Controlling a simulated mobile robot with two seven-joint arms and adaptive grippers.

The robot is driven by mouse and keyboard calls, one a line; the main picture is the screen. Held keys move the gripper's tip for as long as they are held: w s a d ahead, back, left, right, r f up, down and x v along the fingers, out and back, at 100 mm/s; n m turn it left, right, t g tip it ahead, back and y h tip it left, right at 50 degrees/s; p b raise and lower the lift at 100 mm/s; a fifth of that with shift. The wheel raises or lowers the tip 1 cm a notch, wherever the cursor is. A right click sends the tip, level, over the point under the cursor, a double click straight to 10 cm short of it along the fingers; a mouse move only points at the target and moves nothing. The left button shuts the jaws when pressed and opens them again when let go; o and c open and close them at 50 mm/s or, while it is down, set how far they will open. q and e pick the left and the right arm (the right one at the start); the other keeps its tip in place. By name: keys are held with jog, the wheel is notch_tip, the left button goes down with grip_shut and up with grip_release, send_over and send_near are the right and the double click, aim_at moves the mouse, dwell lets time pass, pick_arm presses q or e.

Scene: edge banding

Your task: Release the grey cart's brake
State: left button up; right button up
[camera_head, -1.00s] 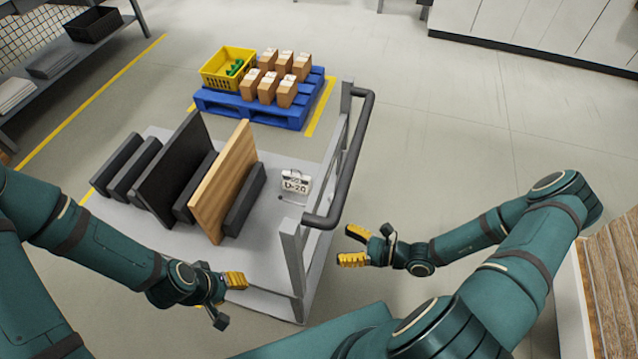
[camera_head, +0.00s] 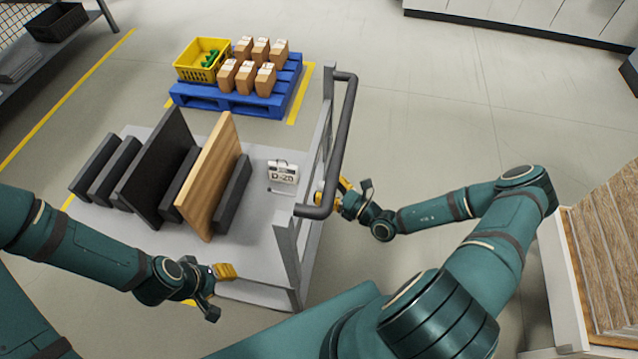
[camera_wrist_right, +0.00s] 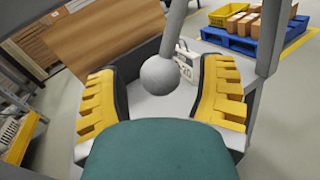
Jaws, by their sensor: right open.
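The grey cart (camera_head: 262,215) stands in front of me with several panels upright on its deck and a dark push handle (camera_head: 343,140) at its right end. In the right wrist view, a grey lever with a round knob (camera_wrist_right: 160,74) hangs between the fingers; it looks like the brake lever. My right gripper (camera_head: 334,192) is at the cart's handle end, partly hidden by the handle. It also shows in the right wrist view (camera_wrist_right: 163,95), open, its yellow pads either side of the knob with gaps. My left gripper (camera_head: 222,291) appears open and empty near the cart's front edge.
A blue pallet (camera_head: 240,100) with a yellow crate (camera_head: 200,62) and several cartons stands behind the cart. A small labelled box (camera_head: 283,172) sits on the deck. A stack of wooden boards (camera_head: 605,250) is at the right. Floor behind my right arm is clear.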

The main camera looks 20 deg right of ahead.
jog(key=shift+x, duration=1.55)
grip_shut()
